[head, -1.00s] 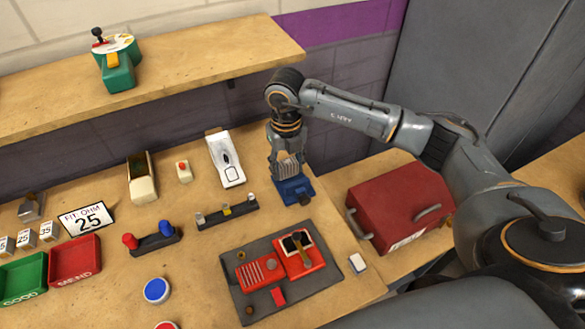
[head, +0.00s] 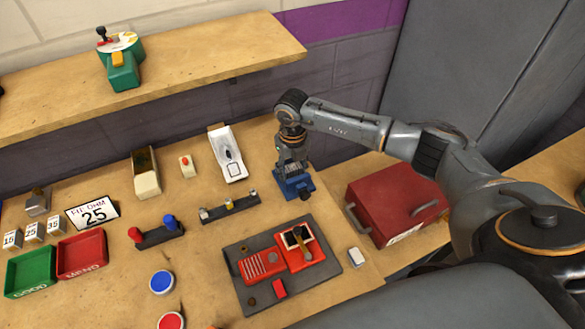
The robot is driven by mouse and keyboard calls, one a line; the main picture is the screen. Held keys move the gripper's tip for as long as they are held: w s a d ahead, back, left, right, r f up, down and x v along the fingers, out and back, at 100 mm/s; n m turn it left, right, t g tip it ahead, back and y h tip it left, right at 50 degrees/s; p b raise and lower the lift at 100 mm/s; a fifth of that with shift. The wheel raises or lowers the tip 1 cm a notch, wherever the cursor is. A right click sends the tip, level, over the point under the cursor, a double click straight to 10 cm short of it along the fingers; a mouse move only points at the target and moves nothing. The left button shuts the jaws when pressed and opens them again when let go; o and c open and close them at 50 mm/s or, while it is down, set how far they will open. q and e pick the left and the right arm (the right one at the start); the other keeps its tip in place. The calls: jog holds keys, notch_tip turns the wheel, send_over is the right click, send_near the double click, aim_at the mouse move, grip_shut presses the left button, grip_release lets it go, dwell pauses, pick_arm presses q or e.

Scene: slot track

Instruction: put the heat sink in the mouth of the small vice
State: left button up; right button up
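The small vice (head: 296,186) is blue and stands near the back right edge of the bench, beside the red case. My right gripper (head: 291,168) points down directly over the vice, its fingertips at the top of the jaws. The heat sink, a small grey finned block, is between its fingers; now the fingers and jaws mostly hide it. I cannot tell how deep it sits in the mouth or whether it touches the jaws. My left gripper is not in view.
A red case (head: 396,203) stands right of the vice. A dark mat (head: 252,302) with a red device lies in front. A black strip with knobs (head: 230,208) and a white meter (head: 228,154) lie to the left. A shelf (head: 190,72) runs above the back.

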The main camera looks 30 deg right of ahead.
aim_at(293, 167)
jog(key=o, duration=0.4)
jog(key=shift+r, duration=0.25)
notch_tip(293, 167, up, 10)
jog(key=b, duration=0.2)
jog(key=shift+r+b, duration=0.25)
jog(key=shift+b, duration=0.05)
jog(key=shift+r, duration=0.65)
jog(key=shift+s+f, duration=0.1)
